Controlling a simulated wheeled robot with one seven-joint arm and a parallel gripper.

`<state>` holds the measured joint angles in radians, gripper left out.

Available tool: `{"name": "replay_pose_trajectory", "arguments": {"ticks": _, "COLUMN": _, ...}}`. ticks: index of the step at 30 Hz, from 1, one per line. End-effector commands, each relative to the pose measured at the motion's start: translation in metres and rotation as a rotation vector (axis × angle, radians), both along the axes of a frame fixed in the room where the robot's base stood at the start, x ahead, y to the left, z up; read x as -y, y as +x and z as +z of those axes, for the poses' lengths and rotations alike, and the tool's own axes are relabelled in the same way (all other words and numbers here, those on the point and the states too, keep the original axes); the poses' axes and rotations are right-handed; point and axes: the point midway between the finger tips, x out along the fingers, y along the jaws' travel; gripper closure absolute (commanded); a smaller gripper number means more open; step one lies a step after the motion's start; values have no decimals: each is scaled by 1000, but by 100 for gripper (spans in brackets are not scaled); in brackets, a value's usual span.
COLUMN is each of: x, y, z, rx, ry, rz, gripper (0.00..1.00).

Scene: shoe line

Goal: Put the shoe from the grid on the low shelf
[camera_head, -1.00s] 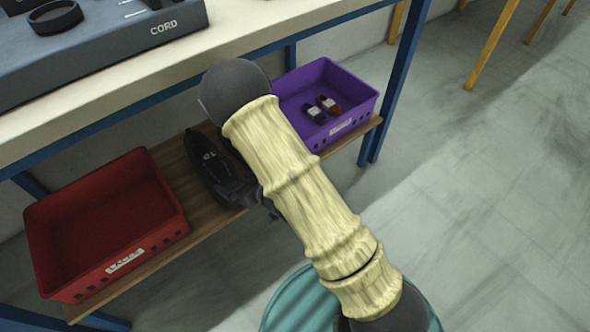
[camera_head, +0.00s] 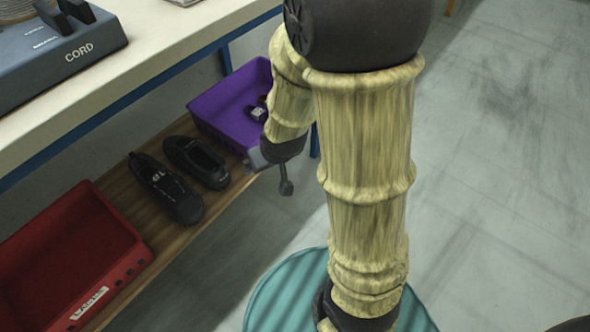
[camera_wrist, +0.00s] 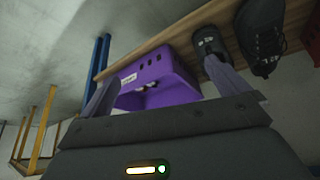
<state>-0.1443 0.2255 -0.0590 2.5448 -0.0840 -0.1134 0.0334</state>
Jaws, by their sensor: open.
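Two dark shoes lie side by side on the wooden low shelf (camera_head: 150,240). The left shoe (camera_head: 170,187) has white marks on its top; the right shoe (camera_head: 197,162) shows its opening. Both also appear in the wrist view, the marked shoe (camera_wrist: 262,35) and the other shoe (camera_wrist: 210,45). My gripper (camera_head: 268,165) is just right of the shoes, by the shelf's front edge, partly hidden by my arm. In the wrist view my gripper (camera_wrist: 160,75) has its fingers wide apart with nothing between them. The right finger overlaps the view of the nearer shoe; contact cannot be told. No grid shows.
A red crate (camera_head: 125,245) stands left of the shoes. A purple crate (camera_head: 215,105) with small items stands right of them, close to my gripper. The table (camera_head: 150,45) is above, carrying a CORD block (camera_head: 75,75). Open floor (camera_head: 500,200) lies to the right.

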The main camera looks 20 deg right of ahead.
Motion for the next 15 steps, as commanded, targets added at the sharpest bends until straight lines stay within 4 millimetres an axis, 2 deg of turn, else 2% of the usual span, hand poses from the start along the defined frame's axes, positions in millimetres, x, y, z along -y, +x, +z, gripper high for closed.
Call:
{"name": "replay_pose_trajectory", "arguments": {"ticks": 3, "x": 20, "y": -32, "z": 20, "rx": -104, "ry": 0, "rz": -72, "gripper": 0}}
{"name": "replay_pose_trajectory", "arguments": {"ticks": 7, "x": 31, "y": -64, "z": 33, "rx": -204, "ry": 8, "rz": -123, "gripper": 0}}
{"name": "replay_pose_trajectory", "arguments": {"ticks": 10, "x": 33, "y": -76, "z": 37, "rx": -244, "ry": 11, "rz": -137, "gripper": 0}}
{"name": "replay_pose_trajectory", "arguments": {"ticks": 15, "x": 33, "y": -79, "z": 37, "rx": -256, "ry": 11, "rz": -139, "gripper": 0}}
